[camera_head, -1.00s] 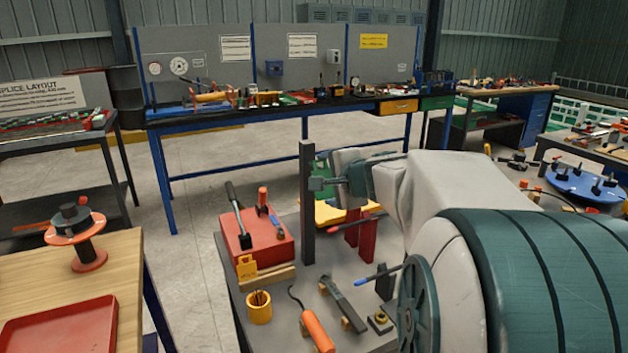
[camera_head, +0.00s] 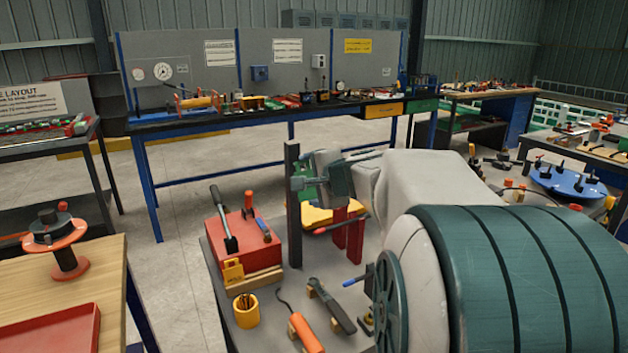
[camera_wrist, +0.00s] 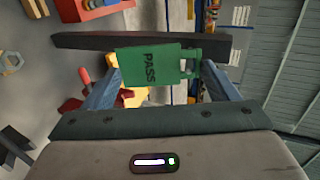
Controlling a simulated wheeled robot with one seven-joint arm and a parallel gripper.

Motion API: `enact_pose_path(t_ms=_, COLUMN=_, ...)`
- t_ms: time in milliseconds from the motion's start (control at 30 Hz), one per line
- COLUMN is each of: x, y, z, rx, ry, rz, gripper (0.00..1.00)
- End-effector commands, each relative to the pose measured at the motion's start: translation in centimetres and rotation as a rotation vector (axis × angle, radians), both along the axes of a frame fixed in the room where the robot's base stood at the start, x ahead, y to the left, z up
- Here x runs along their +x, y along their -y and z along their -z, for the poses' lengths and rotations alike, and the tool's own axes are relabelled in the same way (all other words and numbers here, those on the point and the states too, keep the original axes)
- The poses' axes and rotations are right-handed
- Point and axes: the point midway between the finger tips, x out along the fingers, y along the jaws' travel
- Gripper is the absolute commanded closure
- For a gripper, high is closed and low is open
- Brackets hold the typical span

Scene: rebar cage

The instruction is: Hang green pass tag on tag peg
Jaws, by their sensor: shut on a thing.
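The green pass tag (camera_wrist: 150,66) is in my gripper (camera_wrist: 160,72) in the wrist view, spanning between the two fingers. It reads PASS, turned sideways, and has cut-outs at its right end. A dark upright post (camera_head: 293,205) stands on the grey bench in the head view. It crosses the wrist view behind the tag as a dark bar (camera_wrist: 80,41); I cannot tell whether they touch. No tag peg can be made out for sure. In the head view my gripper (camera_head: 306,182) is beside the post, partly hidden by it and by my arm.
A red box (camera_head: 243,235) with tools on it stands left of the post. A yellow tag (camera_head: 233,271), a yellow cup (camera_head: 246,310) and orange-handled tools lie in front. Red uprights (camera_head: 348,235) stand right of the post. My arm covers the bench's right side.

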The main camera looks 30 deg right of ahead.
Motion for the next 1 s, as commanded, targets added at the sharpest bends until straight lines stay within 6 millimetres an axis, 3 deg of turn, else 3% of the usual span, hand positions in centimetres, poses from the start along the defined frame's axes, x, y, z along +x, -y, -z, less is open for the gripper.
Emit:
enact_pose_path(t_ms=67, x=0.0, y=0.0, z=0.0, rx=0.000, ry=0.000, rz=0.000, gripper=0.44)
enact_pose_path(t_ms=100, x=0.0, y=0.0, z=0.0, rx=0.000, ry=0.000, rz=0.000, gripper=0.08)
enact_pose_path(t_ms=133, x=0.0, y=0.0, z=0.0, rx=0.000, ry=0.000, rz=0.000, gripper=0.00)
enact_pose_path(t_ms=400, x=-0.1, y=0.0, z=-0.1, rx=0.000, ry=0.000, rz=0.000, gripper=0.00)
enact_pose_path(t_ms=567, x=-1.3, y=0.1, z=-0.7, rx=0.000, ry=0.002, rz=0.001, gripper=0.00)
enact_pose_path(t_ms=1000, x=-9.1, y=0.4, z=-4.3, rx=-0.002, ry=0.003, rz=0.002, gripper=0.00)
